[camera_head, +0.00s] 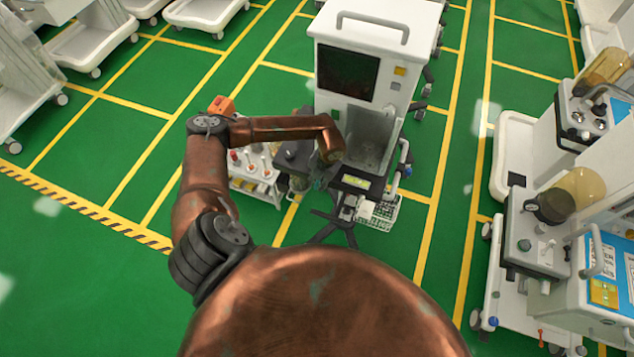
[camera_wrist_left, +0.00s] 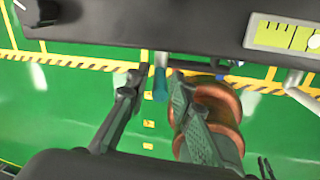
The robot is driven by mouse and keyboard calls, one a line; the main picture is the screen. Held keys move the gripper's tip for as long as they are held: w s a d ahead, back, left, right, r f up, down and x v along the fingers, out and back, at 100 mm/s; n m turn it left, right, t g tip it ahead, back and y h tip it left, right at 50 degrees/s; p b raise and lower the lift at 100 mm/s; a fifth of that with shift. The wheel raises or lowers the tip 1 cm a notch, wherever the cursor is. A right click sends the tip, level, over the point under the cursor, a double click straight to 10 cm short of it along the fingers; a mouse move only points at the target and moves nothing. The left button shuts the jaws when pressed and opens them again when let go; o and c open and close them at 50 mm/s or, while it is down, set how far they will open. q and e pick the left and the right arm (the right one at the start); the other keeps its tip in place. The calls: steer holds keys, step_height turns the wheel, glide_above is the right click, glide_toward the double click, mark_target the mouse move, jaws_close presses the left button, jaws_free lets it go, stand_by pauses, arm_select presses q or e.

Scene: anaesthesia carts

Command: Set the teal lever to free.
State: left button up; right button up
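The teal lever (camera_wrist_left: 160,84) hangs below the edge of a dark panel in the left wrist view. My left gripper (camera_wrist_left: 154,80) is open, with one finger on each side of the lever. A gap shows between the lever and the left finger; the right finger is close to it, and I cannot tell whether it touches. In the head view my left gripper (camera_head: 319,181) is at the front of the white anaesthesia cart (camera_head: 333,110), small and partly hidden by my own wrist. My right gripper is not in view.
The cart has a dark screen (camera_head: 347,73) and a green-yellow label (camera_head: 355,181) near the lever. A wire basket (camera_head: 380,213) hangs below on the right. A small trolley with bottles (camera_head: 256,174) stands close on the left. Green floor is open further left.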

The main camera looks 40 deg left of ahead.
arm_select(q)
steer(key=shift+o, duration=0.7)
step_height(320, 180, up, 12)
steer(key=d, duration=0.2)
steer(key=shift+w, duration=0.3)
steer(key=shift+f, duration=0.15)
